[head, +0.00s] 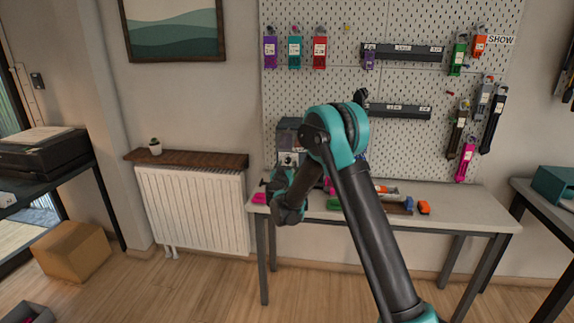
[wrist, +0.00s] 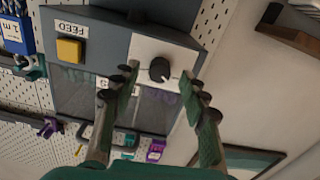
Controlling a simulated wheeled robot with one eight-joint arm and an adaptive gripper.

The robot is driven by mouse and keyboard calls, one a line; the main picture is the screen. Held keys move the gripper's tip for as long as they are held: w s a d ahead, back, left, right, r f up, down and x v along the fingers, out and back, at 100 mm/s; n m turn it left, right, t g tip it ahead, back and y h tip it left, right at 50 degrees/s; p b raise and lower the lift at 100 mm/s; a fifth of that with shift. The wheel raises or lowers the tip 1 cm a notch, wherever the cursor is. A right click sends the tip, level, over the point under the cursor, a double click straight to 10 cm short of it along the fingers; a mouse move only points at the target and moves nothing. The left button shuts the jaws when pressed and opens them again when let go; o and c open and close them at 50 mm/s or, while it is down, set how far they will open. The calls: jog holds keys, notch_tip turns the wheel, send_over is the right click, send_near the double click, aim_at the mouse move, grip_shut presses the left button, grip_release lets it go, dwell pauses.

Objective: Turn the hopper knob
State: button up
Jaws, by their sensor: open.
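The hopper knob (wrist: 160,69) is a round black knob with a light pointer mark, on a white panel of the grey hopper (wrist: 95,30) in the wrist view. In the wrist view my gripper (wrist: 163,80) is open, with one finger on each side of the knob. I cannot tell whether either finger touches it. In the head view the hopper (head: 290,133) stands at the left end of the workbench, partly hidden by my arm.
A yellow button (wrist: 69,50) under a FEED label sits beside the knob panel. The workbench (head: 460,203) carries several tools and coloured pieces. A pegboard (head: 400,150) with hanging cords stands behind it. A radiator (head: 193,208) is to the left. The floor in front looks clear.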

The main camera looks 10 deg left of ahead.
jog(key=shift+w, duration=0.55)
grip_shut()
